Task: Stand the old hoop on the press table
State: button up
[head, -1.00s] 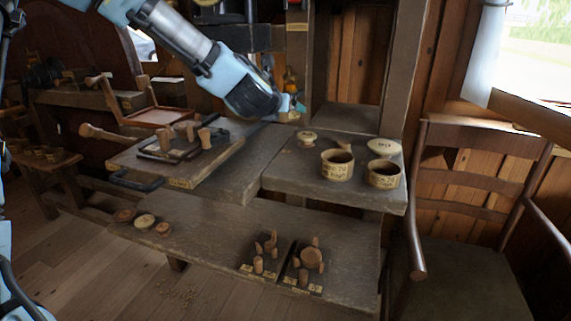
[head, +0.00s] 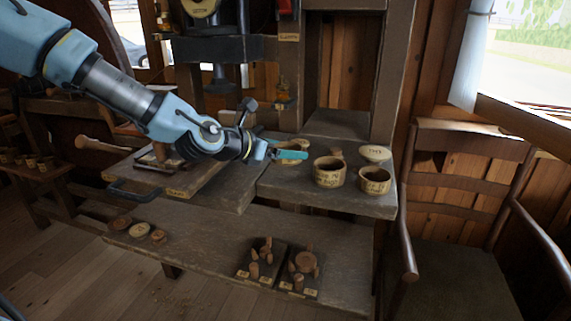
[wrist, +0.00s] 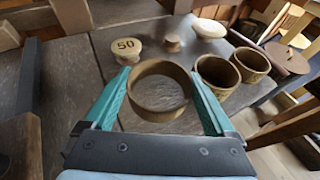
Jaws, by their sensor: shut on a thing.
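A brown open hoop (wrist: 158,112) sits between the two teal fingers of my gripper (wrist: 160,92) in the wrist view. The gripper is shut on it, with a finger on either side. In the head view my gripper (head: 290,153) is low over the left part of the grey-brown table on the right. There the held hoop is mostly hidden and hard to tell from the things behind. Two other labelled hoops stand on that table, one nearer (head: 329,173) and one further right (head: 375,181). A dark press (head: 215,50) stands at the back left.
A pale knob marked 50 (wrist: 126,46), a small wooden knob (wrist: 172,43) and a pale lid (head: 375,153) stand behind the hoops. A lower bench (head: 200,235) holds discs and two peg trays. A chair (head: 460,180) stands right.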

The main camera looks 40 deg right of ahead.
aim_at(286, 174)
jog(key=shift+f, duration=1.9)
jog(key=shift+f, duration=0.2)
jog(key=o, duration=1)
jog(key=shift+c, duration=0.2)
jog(key=shift+r, duration=0.1)
